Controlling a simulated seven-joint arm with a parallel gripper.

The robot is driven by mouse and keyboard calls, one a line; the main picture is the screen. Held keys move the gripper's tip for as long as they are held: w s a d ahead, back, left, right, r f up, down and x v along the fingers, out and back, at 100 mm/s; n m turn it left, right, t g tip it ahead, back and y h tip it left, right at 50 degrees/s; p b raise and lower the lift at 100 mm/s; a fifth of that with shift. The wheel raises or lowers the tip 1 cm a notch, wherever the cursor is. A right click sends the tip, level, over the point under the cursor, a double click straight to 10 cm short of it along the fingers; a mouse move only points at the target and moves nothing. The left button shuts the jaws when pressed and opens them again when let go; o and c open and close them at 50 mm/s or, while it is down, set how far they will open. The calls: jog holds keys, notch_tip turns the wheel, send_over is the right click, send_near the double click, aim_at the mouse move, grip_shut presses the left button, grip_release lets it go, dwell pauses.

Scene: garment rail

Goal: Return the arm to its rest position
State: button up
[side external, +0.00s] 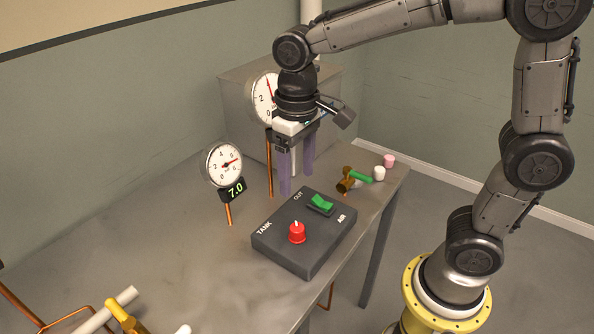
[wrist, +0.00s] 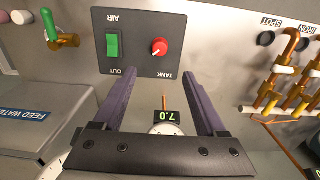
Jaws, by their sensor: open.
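My gripper (side external: 297,172) points down above the table, behind the dark control box as the side view shows it. Its two purple-grey fingers stand apart with nothing between them; they also show in the wrist view (wrist: 155,92). The dark control box (side external: 281,228) has a green rocker switch (side external: 321,204) and a red knob (side external: 296,233), with the labels TANK, OUT and AIR. The box shows at the top of the wrist view (wrist: 140,62), beyond the fingertips and apart from them.
A dial gauge (side external: 222,165) with a 7.0 readout (side external: 235,190) stands left of my gripper. Another gauge (side external: 265,98) and a grey metal box (side external: 235,115) are behind it. A brass valve with green handle (side external: 347,181) is at right. Brass pipes (wrist: 285,75) fill the wrist view's right side.

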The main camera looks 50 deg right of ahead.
jog(key=s+d+r+m+t, duration=0.1)
jog(key=s+d+r+t, duration=0.2)
jog(key=s+d+r, duration=0.3)
jog(key=s+d+f+n+t, duration=0.1)
jog(key=s+f+t, duration=0.1)
jog(key=s, duration=0.6)
jog(key=shift+s+f+t, duration=0.3)
jog(key=shift+f, duration=0.45)
dwell(0.4)
